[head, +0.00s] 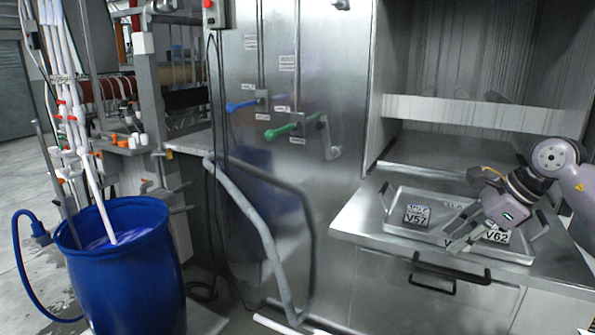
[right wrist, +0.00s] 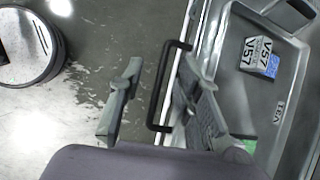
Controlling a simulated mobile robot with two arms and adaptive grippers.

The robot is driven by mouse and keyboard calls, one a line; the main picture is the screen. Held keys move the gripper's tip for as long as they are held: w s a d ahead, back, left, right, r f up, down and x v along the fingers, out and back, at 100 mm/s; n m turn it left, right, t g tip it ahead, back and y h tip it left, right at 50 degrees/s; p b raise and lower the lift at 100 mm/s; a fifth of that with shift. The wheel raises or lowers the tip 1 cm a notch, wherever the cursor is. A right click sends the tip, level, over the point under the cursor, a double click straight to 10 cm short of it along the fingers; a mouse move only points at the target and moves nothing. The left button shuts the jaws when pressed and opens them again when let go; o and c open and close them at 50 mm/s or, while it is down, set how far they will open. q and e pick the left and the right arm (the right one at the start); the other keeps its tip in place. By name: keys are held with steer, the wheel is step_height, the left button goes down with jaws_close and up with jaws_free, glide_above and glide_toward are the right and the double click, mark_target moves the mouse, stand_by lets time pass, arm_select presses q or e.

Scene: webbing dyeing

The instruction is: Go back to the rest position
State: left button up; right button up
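My right gripper (head: 453,236) reaches in from the right, over the front edge of a metal tray (head: 400,229). In the right wrist view its two fingers (right wrist: 157,98) are spread apart with nothing between them; below them show the floor and a black drawer handle. A block marked V57 (head: 416,216) stands in the left part of the tray and also shows in the right wrist view (right wrist: 259,56). A block marked V62 (head: 497,236) is beside the gripper, partly hidden by it. Another label behind the fingers is mostly covered. My left gripper is not in view.
A black handle (head: 448,283) sticks out from the counter front. A blue barrel (head: 130,275) with liquid and pipes stands at the left. Hoses hang before the steel panel. Floor in front of the counter looks clear.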

steer(key=s+a+r+m+t+y, duration=0.15)
steer(key=a+m+t+y, duration=0.7)
steer(key=a, duration=1.95)
steer(key=s+d+f+m+t+h, duration=0.1)
steer(key=s+d+f+m+h, duration=0.1)
steer(key=d+f+m+h, duration=0.65)
steer(key=s+f+m+h, duration=0.15)
steer(key=f+m, duration=0.35)
steer(key=m, duration=0.8)
steer(key=s+d+f+m+t+h, duration=0.1)
steer(key=s+d+f+m+h, duration=0.1)
steer(key=d+f+m+h, duration=0.45)
steer(key=s+a+f+m+g+y, duration=0.1)
steer(key=s+f+m+g+y, duration=0.1)
steer(key=s+f+m+g, duration=0.8)
steer(key=s+a+f+g+y, duration=0.2)
steer(key=s+f, duration=0.4)
steer(key=s, duration=0.9)
step_height(320, 180, down, 26)
steer(key=s, duration=0.1)
steer(key=s+d+f+g, duration=0.1)
steer(key=s+f, duration=0.7)
steer(key=s+d+f+g, duration=0.1)
steer(key=s+d+f, duration=0.1)
steer(key=s+f, duration=0.6)
steer(key=shift+s+d+f, duration=0.25)
steer(key=shift+s+f, duration=0.1)
steer(key=shift+s, duration=0.15)
